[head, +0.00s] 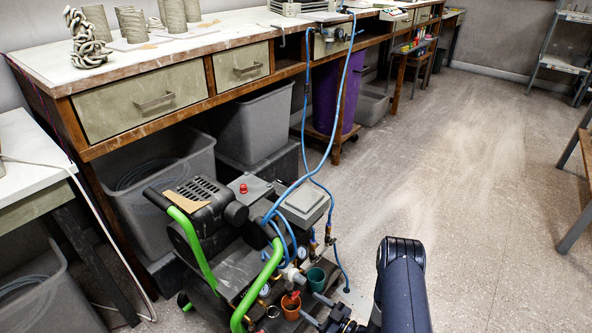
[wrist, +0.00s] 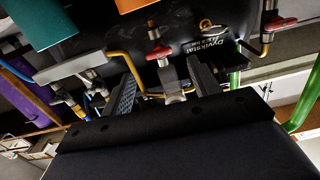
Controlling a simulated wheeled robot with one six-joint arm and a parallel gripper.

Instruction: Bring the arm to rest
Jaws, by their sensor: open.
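My gripper (wrist: 163,78) is open in the wrist view, its two dark fingers spread apart and pointing at the compressor. A red-handled valve (wrist: 158,53) with a metal fitting below it shows between and beyond the fingers; I cannot tell whether anything touches. My dark arm (head: 402,285) rises at the bottom of the head view, right of the compressor (head: 235,240).
The compressor has green handles (head: 262,285), blue hoses (head: 325,150), a teal cup (head: 316,278) and an orange cup (head: 291,307). Another red-handled valve (wrist: 281,24) is at right in the wrist view. A workbench (head: 175,50) with grey bins (head: 255,120) stands behind. Open floor (head: 450,170) lies to the right.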

